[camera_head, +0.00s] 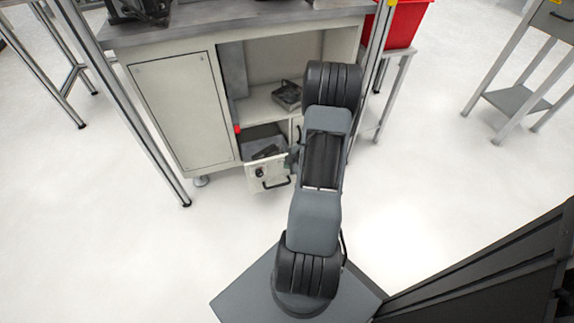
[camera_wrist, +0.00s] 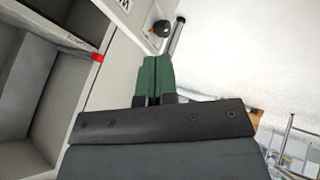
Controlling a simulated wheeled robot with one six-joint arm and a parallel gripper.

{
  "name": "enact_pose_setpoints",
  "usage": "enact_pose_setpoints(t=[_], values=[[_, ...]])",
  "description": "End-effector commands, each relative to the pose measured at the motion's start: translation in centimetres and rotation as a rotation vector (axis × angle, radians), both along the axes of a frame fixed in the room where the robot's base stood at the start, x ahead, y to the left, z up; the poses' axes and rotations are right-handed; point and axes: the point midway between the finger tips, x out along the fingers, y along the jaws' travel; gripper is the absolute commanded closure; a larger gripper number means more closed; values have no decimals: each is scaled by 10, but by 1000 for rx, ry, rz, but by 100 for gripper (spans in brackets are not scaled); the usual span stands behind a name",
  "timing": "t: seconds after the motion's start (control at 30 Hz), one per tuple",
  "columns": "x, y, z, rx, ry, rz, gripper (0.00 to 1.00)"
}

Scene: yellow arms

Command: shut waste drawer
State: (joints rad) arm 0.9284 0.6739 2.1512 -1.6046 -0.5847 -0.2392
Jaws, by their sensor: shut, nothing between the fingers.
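The waste drawer (camera_head: 256,170) is the low drawer in the pale cabinet. It stands open, with dark items inside and a round lock and dark bar handle on its front. In the wrist view its pale front with the dark round lock (camera_wrist: 163,29) and the bar handle shows at the top. My gripper (camera_wrist: 156,62) has green fingers that are shut and empty, close by the handle. I cannot tell whether they touch it. In the head view my arm hides most of the gripper and the drawer's right side.
The cabinet (camera_head: 181,105) has a closed door on the left and an open shelf with a grey tray (camera_head: 288,95) above the drawer. A metal post stands at each side. A red bin (camera_head: 405,22) sits on a stand at right. The floor in front is clear.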

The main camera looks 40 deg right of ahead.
Motion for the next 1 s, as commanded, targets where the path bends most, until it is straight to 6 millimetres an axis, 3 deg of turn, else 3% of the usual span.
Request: enact_pose_setpoints(t=[0.1,0.4,0.7,1.0], values=[[14,4,-25,0,1,3,100],[46,11,-67,-1,1,0,100],[76,-4,-63,-2,-1,-2,100],[83,-7,-62,-3,1,-2,100]])
